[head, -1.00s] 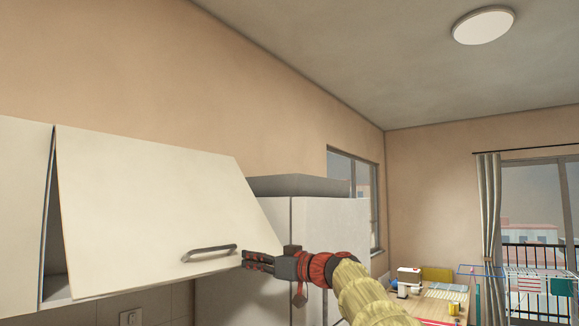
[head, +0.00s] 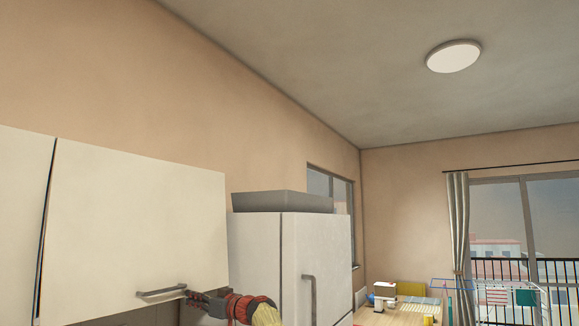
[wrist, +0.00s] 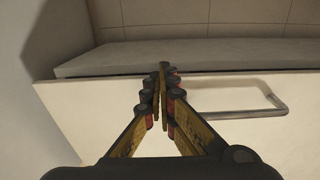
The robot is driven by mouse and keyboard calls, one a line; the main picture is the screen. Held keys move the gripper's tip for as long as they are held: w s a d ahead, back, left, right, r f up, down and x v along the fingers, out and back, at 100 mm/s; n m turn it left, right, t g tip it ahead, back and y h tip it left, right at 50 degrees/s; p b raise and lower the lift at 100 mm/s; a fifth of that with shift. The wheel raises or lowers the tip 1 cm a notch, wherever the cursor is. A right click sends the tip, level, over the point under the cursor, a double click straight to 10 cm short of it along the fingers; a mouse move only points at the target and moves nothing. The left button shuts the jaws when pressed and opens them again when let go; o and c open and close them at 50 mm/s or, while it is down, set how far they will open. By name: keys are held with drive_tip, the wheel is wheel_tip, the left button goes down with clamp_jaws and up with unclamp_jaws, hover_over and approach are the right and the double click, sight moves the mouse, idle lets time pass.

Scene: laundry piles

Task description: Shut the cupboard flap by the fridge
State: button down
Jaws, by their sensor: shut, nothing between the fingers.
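The cream cupboard flap (head: 135,225) hangs almost upright at the left of the head view, with a thin dark gap along its left edge. Its grey bar handle (head: 162,291) is near its bottom edge. My gripper (head: 192,297) is at the flap's lower right, just right of the handle. In the wrist view the flap (wrist: 230,125) lies behind my gripper (wrist: 162,66), whose fingers are shut and empty. The handle (wrist: 250,112) shows right of the fingers, apart from them. Whether the fingertips touch the flap is unclear. The white fridge (head: 262,260) stands right of the flap.
A neighbouring cupboard front (head: 20,210) is left of the flap. A grey box-like top (head: 282,201) sits on the fridge. A table (head: 385,317) with small items and a drying rack (head: 480,300) are far off at the right.

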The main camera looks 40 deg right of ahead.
drive_tip(key=shift+f+p+x, duration=0.2)
drive_tip(key=shift+p+x, duration=0.35)
drive_tip(key=shift+x, duration=1.65)
drive_tip(key=shift+s+d+f+b, duration=0.15)
drive_tip(key=shift+s+b, duration=0.35)
drive_tip(key=shift+b, duration=0.2)
drive_tip(key=s+d+f+b, duration=0.3)
drive_tip(key=s+f+b, duration=0.1)
drive_tip(key=s+f, duration=0.3)
drive_tip(key=shift+b+v, duration=0.4)
drive_tip(key=shift+v, duration=0.85)
drive_tip(key=shift+a, duration=0.2)
